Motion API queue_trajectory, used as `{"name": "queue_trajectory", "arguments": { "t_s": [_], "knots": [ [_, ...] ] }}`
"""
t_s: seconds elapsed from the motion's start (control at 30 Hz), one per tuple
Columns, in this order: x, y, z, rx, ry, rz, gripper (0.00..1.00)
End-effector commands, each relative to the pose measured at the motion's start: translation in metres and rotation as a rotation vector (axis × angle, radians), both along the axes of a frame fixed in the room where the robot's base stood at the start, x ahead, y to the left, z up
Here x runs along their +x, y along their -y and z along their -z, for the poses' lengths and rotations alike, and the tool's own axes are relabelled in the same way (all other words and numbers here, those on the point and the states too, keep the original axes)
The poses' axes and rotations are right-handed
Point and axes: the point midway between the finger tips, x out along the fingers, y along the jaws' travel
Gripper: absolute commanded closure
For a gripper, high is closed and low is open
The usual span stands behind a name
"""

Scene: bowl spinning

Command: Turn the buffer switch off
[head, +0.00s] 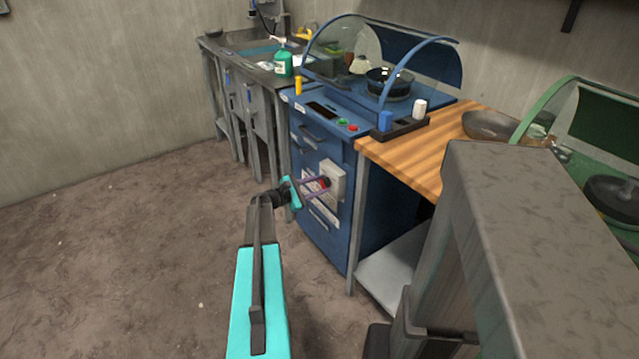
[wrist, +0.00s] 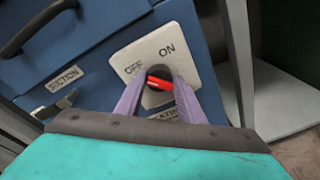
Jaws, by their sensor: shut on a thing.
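The switch is a pale plate (wrist: 190,42) marked OFF and ON with a red knob (wrist: 160,83) on a dark round base. It sits on the front of a blue cabinet, and in the head view the switch box (head: 337,172) is low on that front. My gripper (wrist: 159,80) has its two purple fingers on either side of the knob and is shut on it. In the head view my gripper (head: 325,183) reaches the box from the left. The knob lies slanted; which label it points to is hard to tell. A label below is partly hidden by the right finger.
A SUCTION label (wrist: 66,79) and a dark handle (wrist: 40,25) are left of the switch. The blue cabinet (head: 340,240) stands beside a wooden-topped table (head: 400,160). A sink bench (head: 235,42) is further back. Open floor (head: 130,240) lies to the left.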

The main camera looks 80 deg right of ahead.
Motion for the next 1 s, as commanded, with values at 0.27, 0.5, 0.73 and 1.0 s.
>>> {"name": "queue_trajectory", "arguments": {
  "t_s": [0.27,0.5,0.73,1.0],
  "knots": [
    [0.0016,0.0044,-0.0041,0.024,-0.031,-0.009,0.88],
    [0.0016,0.0043,-0.0037,0.024,-0.031,-0.009,0.88],
    [0.0016,0.003,-0.0026,0.025,-0.03,-0.007,0.48],
    [0.0019,0.0008,-0.0012,0.027,-0.029,-0.004,0.48]
  ]
}}
